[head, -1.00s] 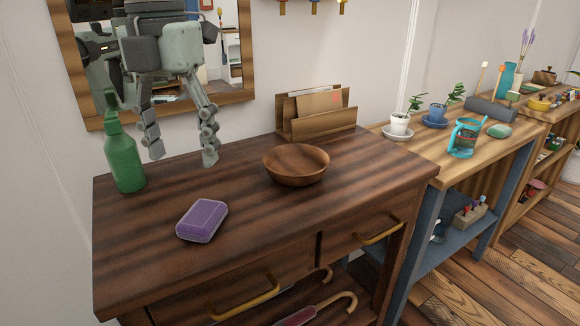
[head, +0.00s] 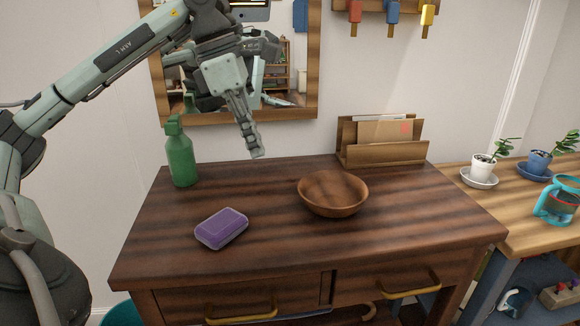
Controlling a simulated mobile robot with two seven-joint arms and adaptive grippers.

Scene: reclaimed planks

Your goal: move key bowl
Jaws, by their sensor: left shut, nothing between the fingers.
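The key bowl (head: 333,207) is a round brown wooden bowl. It stands upright on the dark wooden console table (head: 165,245), right of the middle, and looks empty. My left gripper (head: 257,154) points down above the back of the table, to the left of the bowl and apart from it. Its fingers are together with nothing between them. My right gripper is not in this view.
A purple soap box (head: 222,229) lies left of the bowl. A green spray bottle (head: 181,155) stands at the back left. A wooden letter holder (head: 382,146) stands behind the bowl. A mirror (head: 158,92) hangs behind my left arm. Open tabletop lies around the bowl.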

